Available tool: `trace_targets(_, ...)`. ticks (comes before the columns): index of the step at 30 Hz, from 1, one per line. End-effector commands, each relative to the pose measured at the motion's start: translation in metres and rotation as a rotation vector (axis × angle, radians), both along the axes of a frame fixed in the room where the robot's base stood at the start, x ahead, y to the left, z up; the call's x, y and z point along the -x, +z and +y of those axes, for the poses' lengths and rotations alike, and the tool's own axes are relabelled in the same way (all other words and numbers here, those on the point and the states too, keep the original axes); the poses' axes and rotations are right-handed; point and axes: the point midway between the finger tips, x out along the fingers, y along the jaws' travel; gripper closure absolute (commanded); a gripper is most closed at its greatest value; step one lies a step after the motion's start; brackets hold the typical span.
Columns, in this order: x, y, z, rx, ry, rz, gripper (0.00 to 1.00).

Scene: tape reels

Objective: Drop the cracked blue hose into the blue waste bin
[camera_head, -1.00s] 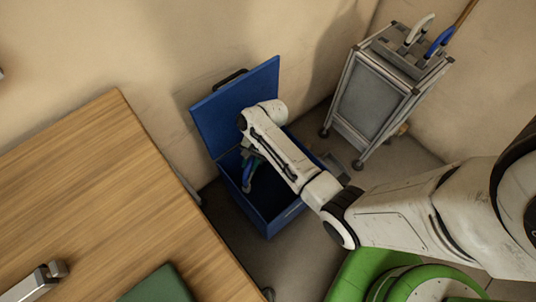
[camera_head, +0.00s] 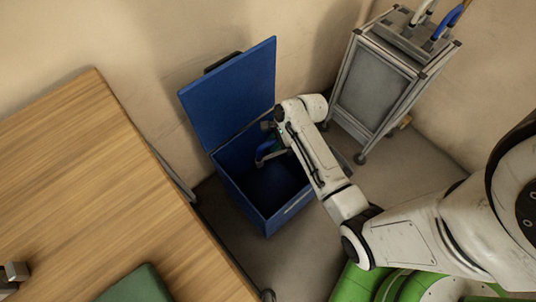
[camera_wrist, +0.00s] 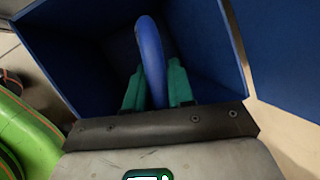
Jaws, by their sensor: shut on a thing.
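The blue waste bin (camera_head: 262,222) stands on the floor against the wall with its lid (camera_head: 235,95) raised. My gripper (camera_wrist: 157,92) has green fingers and is shut on the blue hose (camera_wrist: 150,50), which curves up between them in the wrist view. In the head view the hose (camera_head: 265,150) shows inside the bin's opening, partly hidden by my arm. The wrist view shows the bin's blue walls (camera_wrist: 215,45) around the hose. I cannot make out a crack on the hose.
A wooden table (camera_head: 100,190) fills the left, with a green object (camera_head: 138,285) and a metal piece (camera_head: 14,273) on it. A grey wheeled cart (camera_head: 375,85) stands right of the bin, with another blue hose (camera_head: 446,22) and a white one (camera_head: 420,12) on top.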

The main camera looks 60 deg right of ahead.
Motion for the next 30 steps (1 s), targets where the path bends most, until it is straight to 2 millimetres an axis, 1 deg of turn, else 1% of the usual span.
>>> trace_targets(1,0.000,-0.012,0.000,0.001,0.001,-0.001,1.00)
trace_targets(6,0.000,-0.025,0.000,0.000,0.001,0.000,1.00)
trace_targets(10,0.000,-0.029,0.000,0.001,0.001,-0.001,1.00)
trace_targets(19,0.000,-0.028,0.000,0.001,0.002,0.000,1.00)
trace_targets(20,0.000,-0.028,0.000,0.001,0.002,0.000,0.74)
trace_targets(28,0.000,-0.028,0.000,0.001,0.002,0.000,0.48)
trace_targets(30,0.000,-0.028,0.000,0.001,0.002,0.000,0.47)
